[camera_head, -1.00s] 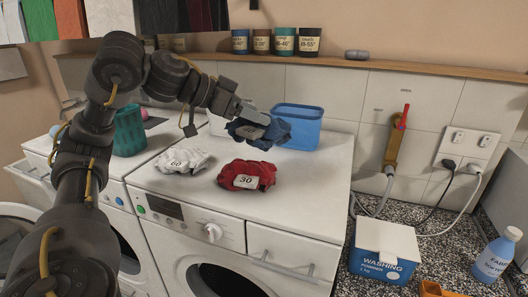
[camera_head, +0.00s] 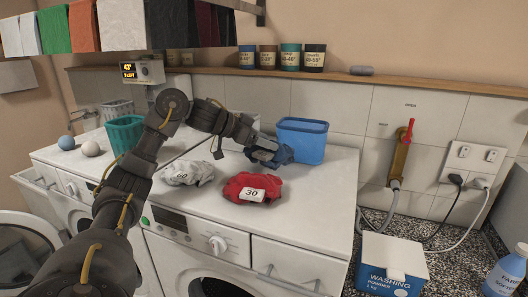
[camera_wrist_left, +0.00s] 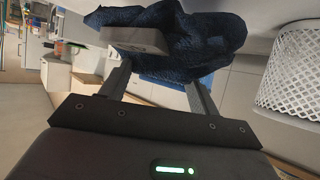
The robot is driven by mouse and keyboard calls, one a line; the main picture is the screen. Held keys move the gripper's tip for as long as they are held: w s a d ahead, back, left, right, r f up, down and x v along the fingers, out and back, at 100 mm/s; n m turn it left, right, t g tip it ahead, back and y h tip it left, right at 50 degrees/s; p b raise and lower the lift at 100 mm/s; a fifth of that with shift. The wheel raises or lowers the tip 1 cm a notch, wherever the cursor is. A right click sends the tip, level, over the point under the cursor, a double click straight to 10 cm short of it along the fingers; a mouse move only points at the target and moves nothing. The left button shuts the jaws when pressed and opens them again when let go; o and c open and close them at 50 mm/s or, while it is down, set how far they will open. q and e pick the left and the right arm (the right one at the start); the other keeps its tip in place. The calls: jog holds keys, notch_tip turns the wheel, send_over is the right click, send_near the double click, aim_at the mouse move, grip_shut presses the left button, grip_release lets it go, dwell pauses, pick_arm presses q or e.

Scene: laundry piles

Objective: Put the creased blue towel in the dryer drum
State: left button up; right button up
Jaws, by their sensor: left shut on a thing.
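The creased blue towel (camera_head: 281,152) is a dark blue crumpled bundle with a pale tag, low over the white machine top, in front of the blue bin. I cannot tell if it touches the top. My left gripper (camera_head: 262,151) is shut on it. In the left wrist view the towel (camera_wrist_left: 205,45) bulges beyond the fingers of my left gripper (camera_wrist_left: 150,60), with a grey tag block between them. An open round door (camera_head: 22,255) shows at the lower left; the drum behind it is out of view. My right gripper is not in view.
A white bundle marked 60 (camera_head: 190,172) and a red bundle marked 30 (camera_head: 252,188) lie on the machine top. A blue bin (camera_head: 302,140) stands behind, a green basket (camera_head: 124,135) at left. A washing powder box (camera_head: 390,270) sits at right.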

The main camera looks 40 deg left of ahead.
aim_at(260, 150)
pick_arm(q)
jog(key=shift+w+a+f, duration=0.15)
jog(key=shift+w+f, duration=0.1)
jog(key=shift+f, duration=0.15)
jog(key=shift+w+f, duration=0.1)
jog(key=shift+f, duration=1.5)
jog(key=shift+f, duration=0.15)
jog(key=o, duration=1.1)
jog(key=shift+c, duration=0.2)
